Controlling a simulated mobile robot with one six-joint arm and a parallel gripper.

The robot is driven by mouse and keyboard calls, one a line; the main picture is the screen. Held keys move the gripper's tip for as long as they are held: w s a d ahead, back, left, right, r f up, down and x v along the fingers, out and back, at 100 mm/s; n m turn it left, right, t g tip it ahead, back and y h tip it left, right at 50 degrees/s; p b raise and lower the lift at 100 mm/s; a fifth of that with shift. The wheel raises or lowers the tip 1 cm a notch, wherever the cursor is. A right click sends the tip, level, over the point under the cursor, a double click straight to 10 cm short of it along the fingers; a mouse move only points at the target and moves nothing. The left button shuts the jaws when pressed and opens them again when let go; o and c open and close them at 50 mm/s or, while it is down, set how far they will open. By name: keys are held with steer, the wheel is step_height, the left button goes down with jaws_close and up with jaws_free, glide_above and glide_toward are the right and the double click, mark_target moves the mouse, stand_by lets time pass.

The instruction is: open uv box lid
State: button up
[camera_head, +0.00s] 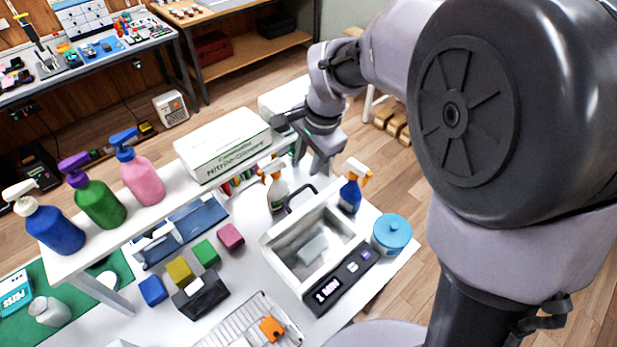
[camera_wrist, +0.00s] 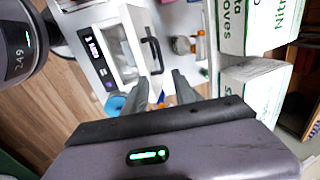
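The white UV box (camera_head: 274,259) stands on the white table with a dark display panel (camera_head: 340,285) along its front. A grey item (camera_head: 312,250) shows inside its rectangular opening or window; I cannot tell which it is. A black handle (camera_head: 300,192) arches at the back edge; it also shows in the wrist view (camera_wrist: 152,55). My gripper (camera_head: 318,165) hangs above and behind the box, beside the glove carton, apart from the handle. In the wrist view its two fingers (camera_wrist: 168,78) are apart with nothing held between them.
Spray bottles with orange triggers (camera_head: 350,195) (camera_head: 277,190) stand close behind the box. A blue round tub (camera_head: 391,233) is at its right. The glove carton (camera_head: 222,150) sits on a raised shelf at the left. Coloured blocks (camera_head: 180,270) and a wire rack (camera_head: 240,325) lie left of the box.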

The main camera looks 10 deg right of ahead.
mark_target(298, 191)
steer(key=b+x, duration=0.2)
steer(key=x, duration=1.1)
steer(key=shift+w+f+b, duration=0.1)
steer(key=shift+f+b, duration=0.2)
steer(key=shift+b, duration=0.1)
jaws_close()
stand_by(0.5)
